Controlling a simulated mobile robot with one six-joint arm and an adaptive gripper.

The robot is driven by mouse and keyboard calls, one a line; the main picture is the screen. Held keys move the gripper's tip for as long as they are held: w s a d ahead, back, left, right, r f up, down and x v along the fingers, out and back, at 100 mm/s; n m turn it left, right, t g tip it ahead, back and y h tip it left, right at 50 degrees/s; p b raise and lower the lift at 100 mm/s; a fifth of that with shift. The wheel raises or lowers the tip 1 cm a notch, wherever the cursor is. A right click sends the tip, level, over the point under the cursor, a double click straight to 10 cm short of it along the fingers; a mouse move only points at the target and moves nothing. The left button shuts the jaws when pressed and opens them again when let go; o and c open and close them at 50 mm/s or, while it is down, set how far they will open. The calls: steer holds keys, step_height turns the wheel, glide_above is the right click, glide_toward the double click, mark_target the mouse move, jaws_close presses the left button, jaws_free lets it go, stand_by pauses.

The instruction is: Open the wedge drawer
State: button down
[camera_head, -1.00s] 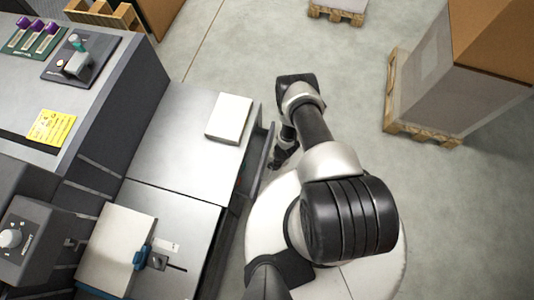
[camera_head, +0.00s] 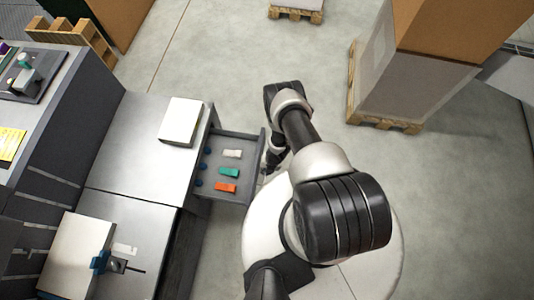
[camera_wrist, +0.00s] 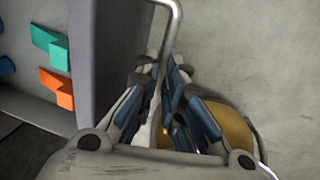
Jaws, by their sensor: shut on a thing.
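The wedge drawer (camera_head: 238,134) stands pulled out from the grey cabinet, and its inside shows in the head view. In it lie a white wedge (camera_head: 233,153), a green wedge (camera_head: 229,172) and an orange wedge (camera_head: 226,187), with several dark blue round pieces along the cabinet side. My gripper (camera_head: 270,163) is at the drawer's front, outside it. In the wrist view my gripper (camera_wrist: 170,90) is shut on the drawer's metal bar handle (camera_wrist: 176,22). The green wedge (camera_wrist: 50,45) and orange wedge (camera_wrist: 57,88) show at left, behind the drawer front (camera_wrist: 108,50).
A white block (camera_head: 180,121) lies on the cabinet top (camera_head: 140,150). A second pale block (camera_head: 75,255) sits nearer. Boxes on a pallet (camera_head: 385,122) stand at the right.

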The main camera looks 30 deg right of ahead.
steer(key=c, duration=1.7)
jaws_free()
steer(key=r, duration=0.4)
steer(key=s+d+r, duration=0.1)
steer(key=r, duration=0.6)
steer(key=shift+s+d+r, duration=0.15)
steer(key=shift+d+r, duration=0.25)
